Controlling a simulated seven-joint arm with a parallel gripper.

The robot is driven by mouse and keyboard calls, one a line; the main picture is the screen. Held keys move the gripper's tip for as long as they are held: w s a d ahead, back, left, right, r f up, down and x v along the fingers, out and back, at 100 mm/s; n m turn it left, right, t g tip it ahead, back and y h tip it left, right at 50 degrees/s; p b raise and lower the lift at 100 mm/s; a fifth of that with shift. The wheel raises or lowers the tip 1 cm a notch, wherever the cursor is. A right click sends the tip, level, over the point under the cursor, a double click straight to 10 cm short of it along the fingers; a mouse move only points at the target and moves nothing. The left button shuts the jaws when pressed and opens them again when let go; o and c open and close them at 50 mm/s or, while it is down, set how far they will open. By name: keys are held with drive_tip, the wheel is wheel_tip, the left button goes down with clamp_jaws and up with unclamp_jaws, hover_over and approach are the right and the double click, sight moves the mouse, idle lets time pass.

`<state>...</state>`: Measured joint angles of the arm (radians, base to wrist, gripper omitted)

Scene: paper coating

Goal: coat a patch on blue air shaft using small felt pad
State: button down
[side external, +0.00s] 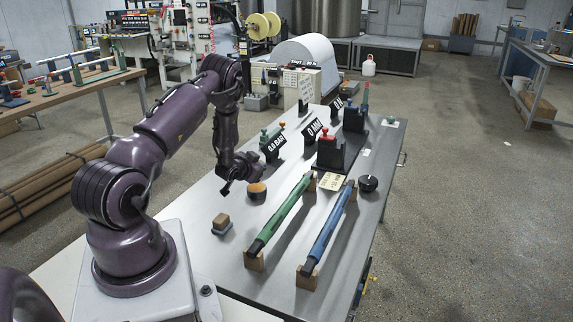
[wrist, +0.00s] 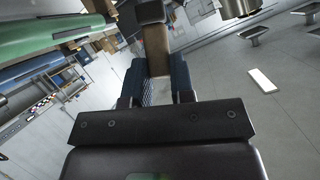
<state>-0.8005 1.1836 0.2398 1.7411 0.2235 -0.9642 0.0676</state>
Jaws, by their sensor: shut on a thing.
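The blue air shaft (side external: 327,231) lies slanted across two wooden blocks on the grey table, right of a green shaft (side external: 279,213). In the wrist view, the green shaft (wrist: 50,38) and a blue bar (wrist: 40,70) show at upper left. My gripper (side external: 228,186) is above the table, left of the shafts and clear of them. The pad's working face cannot be made out.
A brown-topped block (side external: 221,221) and a dark round pot with orange top (side external: 257,189) stand near my gripper. A black round knob (side external: 368,183) is right of the blue shaft. Label stands (side external: 272,147) and a red-topped black holder (side external: 335,151) stand behind.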

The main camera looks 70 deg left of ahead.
drive_tip(key=shift+w+a+f, duration=0.15)
drive_tip(key=shift+a+f, duration=1.15)
drive_tip(key=shift+f, duration=0.25)
drive_tip(key=shift+w+a+f, duration=0.15)
drive_tip(key=shift+a+f, duration=1.1)
drive_tip(key=shift+f, duration=0.25)
drive_tip(key=shift+f, duration=0.75)
drive_tip(key=shift+r, duration=0.1)
wheel_tip(320, 180, up, 7)
idle(0.9)
drive_tip(key=shift+w, duration=0.1)
